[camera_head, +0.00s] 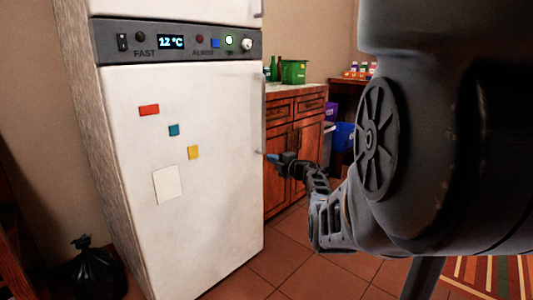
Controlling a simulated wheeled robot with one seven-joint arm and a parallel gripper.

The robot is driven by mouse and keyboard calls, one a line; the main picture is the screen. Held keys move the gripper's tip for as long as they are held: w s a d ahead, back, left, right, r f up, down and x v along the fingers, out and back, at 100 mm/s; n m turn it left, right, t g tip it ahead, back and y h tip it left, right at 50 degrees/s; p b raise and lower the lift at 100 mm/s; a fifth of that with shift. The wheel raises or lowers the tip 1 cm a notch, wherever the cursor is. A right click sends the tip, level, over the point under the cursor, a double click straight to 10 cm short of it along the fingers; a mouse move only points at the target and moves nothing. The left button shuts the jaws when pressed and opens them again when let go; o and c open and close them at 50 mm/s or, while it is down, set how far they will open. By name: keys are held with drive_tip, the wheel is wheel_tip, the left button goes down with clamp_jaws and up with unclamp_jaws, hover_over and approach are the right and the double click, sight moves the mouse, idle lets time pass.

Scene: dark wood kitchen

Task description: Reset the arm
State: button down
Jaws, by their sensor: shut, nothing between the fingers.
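My gripper (272,157) is small and far out at the end of my dark arm, near the middle of the picture. It appears shut and empty, with a blue tip pointing left. In the picture it lies close to the lower end of the fridge door's vertical handle (264,112); I cannot tell whether it touches. My arm runs from the large dark link at the right down and left to the gripper.
A white fridge (200,220) with a closed lower door fills the left. Behind my arm stands a wooden cabinet (280,190) with a green box (293,72) on top. A blue bin (343,137) is further back. A black bag (88,272) lies at lower left. Tiled floor shows between.

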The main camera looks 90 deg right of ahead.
drive_tip(key=shift+p+v, duration=0.7)
drive_tip(key=shift+v, duration=1.65)
drive_tip(key=shift+s+d, duration=0.15)
drive_tip(key=shift+d, duration=0.05)
